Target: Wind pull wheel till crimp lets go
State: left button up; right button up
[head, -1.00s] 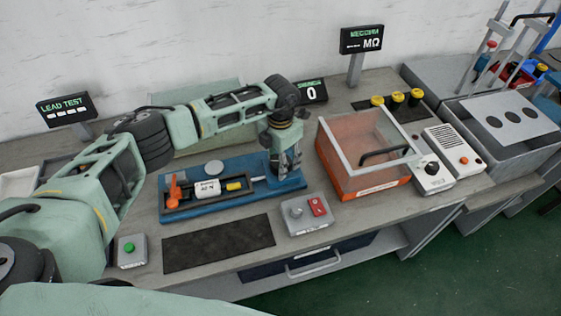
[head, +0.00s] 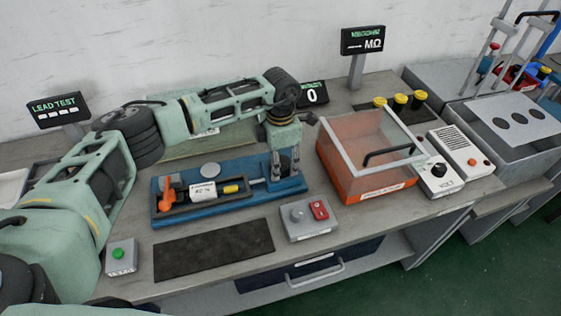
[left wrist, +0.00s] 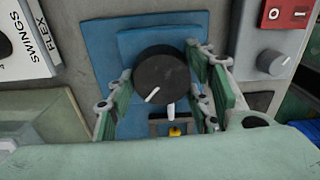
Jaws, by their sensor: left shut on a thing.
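The pull tester is a blue base (head: 210,212) on the bench, with a dark frame, a white labelled block (head: 203,191), an orange lever (head: 168,189) and a yellow piece (head: 231,189). The pull wheel (left wrist: 162,80) is a round black knob with a white mark pointing to the lower left in the left wrist view. My left gripper (head: 284,172) points down over the base's right end. Its fingers are closed around the wheel, one on each side. The crimp cannot be made out. My right gripper is not in view.
A grey box with a red switch (head: 319,209) and a knob stands right of the tester. An orange clear-lidded box (head: 360,180) is farther right. A dark mat (head: 213,248) and a green-button box (head: 121,257) lie in front. A LEAD TEST display (head: 58,106) stands behind.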

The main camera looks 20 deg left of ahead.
pick_arm(q)
jog(key=shift+w+a+r, duration=0.15)
jog(key=o, duration=1)
jog(key=shift+o, duration=0.5)
notch_tip(320, 180, up, 12)
